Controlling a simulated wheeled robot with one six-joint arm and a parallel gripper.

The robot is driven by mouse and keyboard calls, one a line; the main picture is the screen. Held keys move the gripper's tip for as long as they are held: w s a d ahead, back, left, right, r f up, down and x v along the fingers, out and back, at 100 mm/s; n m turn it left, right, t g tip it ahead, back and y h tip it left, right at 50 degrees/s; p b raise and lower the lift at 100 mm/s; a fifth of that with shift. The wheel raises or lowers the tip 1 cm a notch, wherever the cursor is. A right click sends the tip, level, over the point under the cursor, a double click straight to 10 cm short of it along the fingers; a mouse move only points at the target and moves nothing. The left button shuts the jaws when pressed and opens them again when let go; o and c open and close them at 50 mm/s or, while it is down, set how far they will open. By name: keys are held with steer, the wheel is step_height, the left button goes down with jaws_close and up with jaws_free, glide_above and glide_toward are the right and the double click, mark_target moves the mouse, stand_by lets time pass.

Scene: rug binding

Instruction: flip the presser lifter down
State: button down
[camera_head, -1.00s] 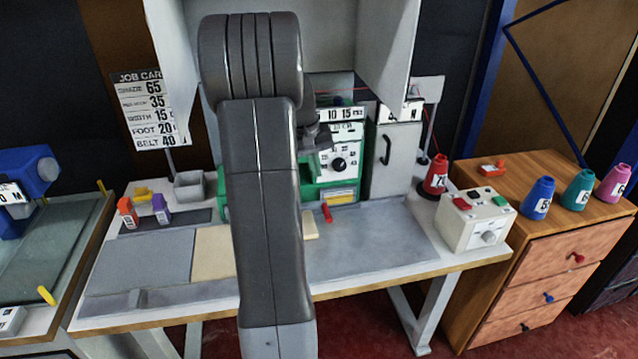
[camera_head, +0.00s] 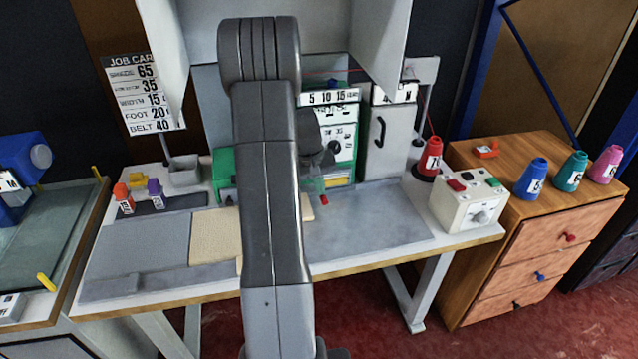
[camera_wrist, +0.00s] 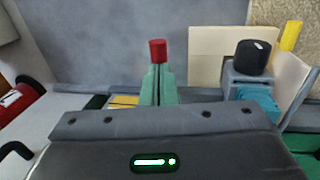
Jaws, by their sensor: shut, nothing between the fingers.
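The red-tipped lever, which looks like the presser lifter (camera_head: 324,201), sticks out at the front of the green and white machine (camera_head: 341,140). In the wrist view its red end (camera_wrist: 158,50) shows just past my fingertips. My gripper (camera_head: 315,186) is low in front of the machine, right at the lever. In the wrist view my gripper (camera_wrist: 158,70) has its green fingers together, with nothing held. The fingers hide the rest of the lever, and I cannot tell whether they touch it. My arm covers the machine's middle.
A cream rug piece (camera_head: 213,240) lies on the grey worktable (camera_head: 365,225). In the wrist view a black knob (camera_wrist: 252,56) and a yellow rod (camera_wrist: 290,36) stand at right. A white control box (camera_head: 468,203) and a red cone (camera_head: 430,158) are on the right. The table's front right is clear.

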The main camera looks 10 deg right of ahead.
step_height(320, 180, down, 3)
steer(key=shift+f+b, duration=0.1)
steer(key=shift+b, duration=1)
steer(key=shift+s+a, duration=0.1)
steer(key=shift+s, duration=0.1)
steer(key=shift+r, duration=0.25)
step_height(320, 180, up, 14)
steer(key=a+p, duration=0.2)
steer(key=shift+w+a, duration=0.15)
steer(key=shift+a, duration=0.15)
steer(key=shift+d+f+b, duration=0.3)
steer(key=shift+d+f, duration=0.15)
steer(key=shift+f, duration=1.85)
steer(key=shift+d+f+b, duration=0.3)
steer(key=shift+d+f, duration=0.15)
steer(key=shift+f, duration=1.9)
steer(key=shift+d+f+b, duration=0.3)
steer(key=shift+d+f, duration=0.15)
steer(key=shift+f, duration=1.85)
